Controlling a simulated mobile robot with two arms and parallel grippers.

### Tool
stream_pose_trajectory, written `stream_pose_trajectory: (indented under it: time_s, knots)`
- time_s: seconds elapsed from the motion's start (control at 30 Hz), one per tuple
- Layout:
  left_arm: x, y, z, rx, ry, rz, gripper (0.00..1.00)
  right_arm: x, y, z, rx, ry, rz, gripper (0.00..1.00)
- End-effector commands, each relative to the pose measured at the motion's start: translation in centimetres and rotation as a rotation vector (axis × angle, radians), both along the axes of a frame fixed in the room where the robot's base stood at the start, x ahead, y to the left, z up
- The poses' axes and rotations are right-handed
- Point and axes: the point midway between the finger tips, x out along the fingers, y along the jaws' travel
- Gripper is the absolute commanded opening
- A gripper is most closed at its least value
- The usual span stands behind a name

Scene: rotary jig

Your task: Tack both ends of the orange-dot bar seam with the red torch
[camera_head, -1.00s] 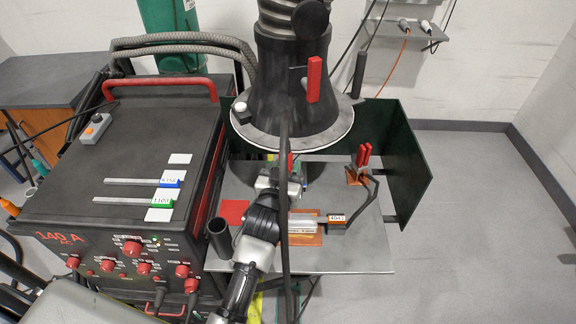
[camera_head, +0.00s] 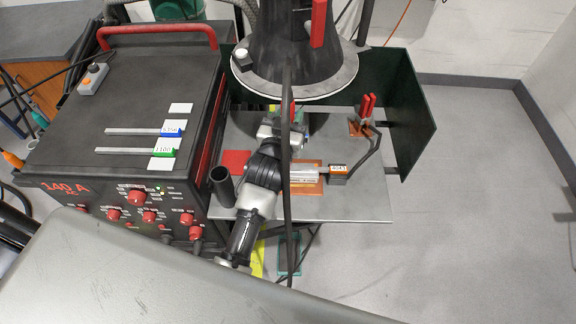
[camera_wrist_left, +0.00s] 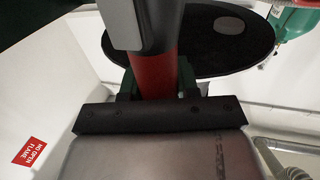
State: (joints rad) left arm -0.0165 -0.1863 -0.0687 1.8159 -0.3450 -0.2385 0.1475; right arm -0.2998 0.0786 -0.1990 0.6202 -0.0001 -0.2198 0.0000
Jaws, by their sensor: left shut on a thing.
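My left gripper (camera_head: 280,128) is above the left part of the grey work plate (camera_head: 355,205). It is shut on the red torch (camera_head: 292,111), whose red body also shows between the fingers in the left wrist view (camera_wrist_left: 154,75). The torch tip cannot be made out. A silver bar (camera_head: 304,173) lies on a copper-coloured block (camera_head: 308,189), right of my left forearm. An orange-and-white tag reading 4043 (camera_head: 338,169) is at its right end. The seam and any orange dot are too small to tell. My right gripper is out of view.
A red-knobbed clamp (camera_head: 366,110) stands at the back right of the plate. A green screen (camera_head: 408,105) edges the back right. The welder (camera_head: 150,95) stands left; a dark tube (camera_head: 222,183) is beside my arm.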

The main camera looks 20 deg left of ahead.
Motion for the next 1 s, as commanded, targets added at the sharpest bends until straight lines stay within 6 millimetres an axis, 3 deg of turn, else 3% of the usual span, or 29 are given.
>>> stream_pose_trajectory:
  time_s: [1.0]
  knots:
    - [-0.03,-0.18,-0.66,-0.006,-0.002,-0.001,0.07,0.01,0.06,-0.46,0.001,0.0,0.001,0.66]
